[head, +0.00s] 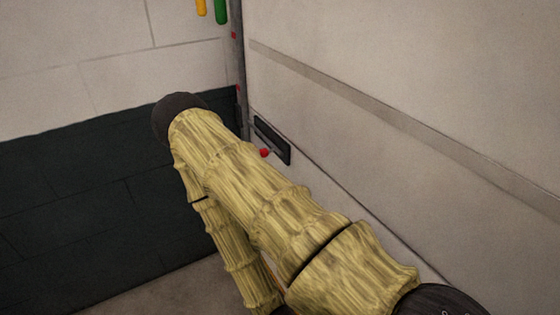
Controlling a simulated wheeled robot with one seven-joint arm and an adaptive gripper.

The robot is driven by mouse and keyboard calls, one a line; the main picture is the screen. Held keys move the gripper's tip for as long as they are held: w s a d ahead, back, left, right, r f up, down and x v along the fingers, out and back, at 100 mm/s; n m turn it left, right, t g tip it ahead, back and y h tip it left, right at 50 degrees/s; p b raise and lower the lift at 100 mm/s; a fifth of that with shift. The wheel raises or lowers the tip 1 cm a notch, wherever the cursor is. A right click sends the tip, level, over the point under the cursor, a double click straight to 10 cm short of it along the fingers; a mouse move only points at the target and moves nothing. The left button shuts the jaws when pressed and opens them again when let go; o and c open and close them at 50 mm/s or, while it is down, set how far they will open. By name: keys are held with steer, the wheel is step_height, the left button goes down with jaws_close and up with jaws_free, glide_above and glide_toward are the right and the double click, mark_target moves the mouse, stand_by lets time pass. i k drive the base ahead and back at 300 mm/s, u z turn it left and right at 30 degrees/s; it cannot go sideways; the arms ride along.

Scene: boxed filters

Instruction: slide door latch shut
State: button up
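A dark rectangular latch plate (272,141) is set in the pale wall or door panel (400,170) near the centre of the head view. A small red knob (264,153) shows at its lower edge, close to my arm's outline. I cannot tell whether the latch is shut. My arm runs up from the lower right to a dark elbow, then folds back down. Its end passes out of sight at the bottom, so my gripper and its distance to the latch do not show.
A dark vertical post (239,70) with small red marks stands left of the latch. Yellow (201,7) and green (221,11) items hang at the top. A dark lower wall (80,200) fills the left. Some grey floor (190,290) shows below.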

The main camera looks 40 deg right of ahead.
mark_target(268, 152)
steer(key=z, duration=0.25)
steer(key=k, duration=0.15)
steer(key=u, duration=0.9)
steer(key=i, duration=0.75)
steer(key=z, duration=1.2)
